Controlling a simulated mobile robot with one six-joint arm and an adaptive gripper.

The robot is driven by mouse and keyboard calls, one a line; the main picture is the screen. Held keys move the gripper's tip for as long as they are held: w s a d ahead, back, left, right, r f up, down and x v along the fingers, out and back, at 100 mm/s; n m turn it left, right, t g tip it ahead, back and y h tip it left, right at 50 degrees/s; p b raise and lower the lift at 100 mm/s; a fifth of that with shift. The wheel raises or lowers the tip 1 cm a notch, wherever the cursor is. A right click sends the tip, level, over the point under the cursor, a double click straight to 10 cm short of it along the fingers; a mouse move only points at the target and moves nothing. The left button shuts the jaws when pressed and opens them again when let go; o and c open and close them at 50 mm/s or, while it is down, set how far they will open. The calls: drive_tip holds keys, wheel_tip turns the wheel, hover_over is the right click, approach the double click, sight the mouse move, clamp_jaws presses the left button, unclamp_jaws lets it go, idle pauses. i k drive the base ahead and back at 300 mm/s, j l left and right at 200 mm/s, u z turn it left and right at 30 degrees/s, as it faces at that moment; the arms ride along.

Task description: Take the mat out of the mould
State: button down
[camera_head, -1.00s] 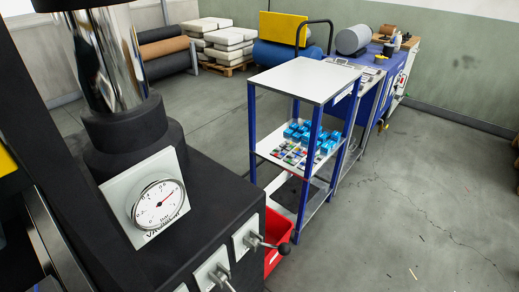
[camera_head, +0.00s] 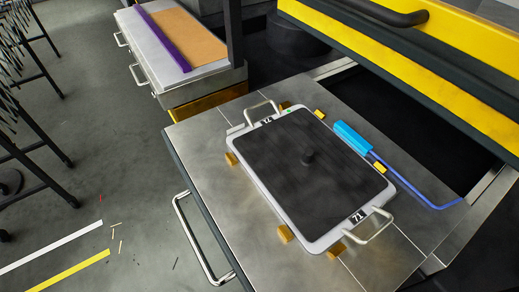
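The mould (camera_head: 264,185) is a light grey, rounded rectangular frame lying flat on a metal table. It has a wire handle (camera_head: 262,108) at the far end and another handle (camera_head: 368,226) at the near right end, each beside a small number label. My gripper is not in view.
Small ochre blocks (camera_head: 285,234) stand around the mould. A tool with a light blue block (camera_head: 352,138) and bent blue rod lies to its right. A yellow press guard (camera_head: 430,50) overhangs at upper right. A table handle (camera_head: 195,240) juts out at left; floor beyond is partly clear.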

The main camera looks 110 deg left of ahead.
sight(317, 179)
drive_tip(key=u, duration=2.75)
